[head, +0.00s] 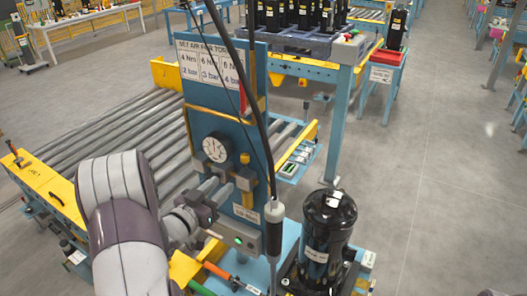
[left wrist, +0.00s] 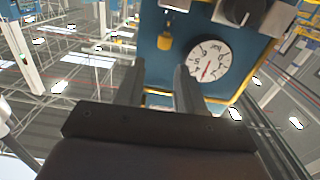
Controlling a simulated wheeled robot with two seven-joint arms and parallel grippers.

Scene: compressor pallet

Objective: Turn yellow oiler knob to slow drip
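The yellow oiler knob (head: 245,158) is small and sits on the blue panel (head: 205,118), right of the round pressure gauge (head: 216,147), above a yellow fitting (head: 245,179). My left gripper (head: 217,187) is in front of the panel, left of and lower than the knob in the head view. In the left wrist view the two fingers (left wrist: 157,70) are apart with nothing between them. The yellow knob (left wrist: 165,43) shows beyond their tips, and the gauge (left wrist: 208,62) is to its right. I see no contact with the knob.
A black knob (left wrist: 236,12) is near the gauge. A hanging screwdriver tool (head: 274,232) and its cable pass right of the fittings. A black compressor (head: 328,238) stands at lower right. A grey box with a green light (head: 238,240) is below. A roller conveyor (head: 110,130) lies behind.

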